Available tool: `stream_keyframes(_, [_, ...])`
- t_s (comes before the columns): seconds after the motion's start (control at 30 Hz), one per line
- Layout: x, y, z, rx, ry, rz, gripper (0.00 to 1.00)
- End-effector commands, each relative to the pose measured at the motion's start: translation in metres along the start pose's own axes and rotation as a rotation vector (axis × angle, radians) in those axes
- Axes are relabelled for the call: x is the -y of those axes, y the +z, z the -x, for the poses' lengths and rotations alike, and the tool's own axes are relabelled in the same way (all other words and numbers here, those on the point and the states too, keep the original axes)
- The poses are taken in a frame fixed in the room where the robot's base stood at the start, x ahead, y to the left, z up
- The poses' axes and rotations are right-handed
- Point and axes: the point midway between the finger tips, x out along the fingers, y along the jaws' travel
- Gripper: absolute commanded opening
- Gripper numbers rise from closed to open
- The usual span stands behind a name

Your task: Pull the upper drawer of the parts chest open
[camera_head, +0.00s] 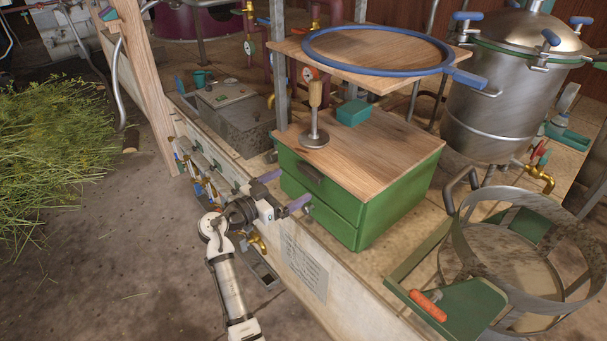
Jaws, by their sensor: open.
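The parts chest is a green box with a wooden top (375,150), standing on the stone ledge. Its front faces left and has two drawers. The upper drawer (335,199) looks shut and has a dark handle (309,172). The lower drawer (332,222) also looks shut; my gripper hides part of its front. My gripper (284,190) is open, its two purple fingers spread before the chest front. One finger is left of the upper handle, the other lower, near the lower drawer. I see nothing between the fingers, and I cannot tell whether either touches the chest.
A wooden-handled metal press (315,125) and a teal box (353,112) stand on the chest. A board with a blue ring (315,53) hangs above. A metal basket (475,250) and an orange-handled tool (428,305) are at right. Small taps line the ledge's front at left.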

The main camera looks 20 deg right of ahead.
Motion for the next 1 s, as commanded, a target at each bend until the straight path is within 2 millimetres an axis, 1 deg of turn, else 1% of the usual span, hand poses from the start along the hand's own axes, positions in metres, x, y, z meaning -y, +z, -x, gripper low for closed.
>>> stream_keyframes(0.03, [-0.001, -0.002, -0.011, 0.001, 0.002, 0.001, 1.00])
stream_keyframes(0.1, [-0.001, -0.002, -0.025, 0.001, 0.002, 0.000, 1.00])
stream_keyframes(0.2, [0.000, -0.002, -0.041, 0.000, 0.001, 0.000, 1.00])
stream_keyframes(0.3, [0.000, -0.001, -0.051, 0.000, 0.000, 0.001, 1.00])
stream_keyframes(0.47, [0.000, 0.000, -0.060, 0.001, -0.001, 0.000, 1.00])
stream_keyframes(0.73, [0.000, 0.000, -0.061, 0.001, -0.002, -0.001, 1.00])
stream_keyframes(1.0, [0.000, 0.000, -0.060, 0.000, -0.002, -0.001, 0.65])
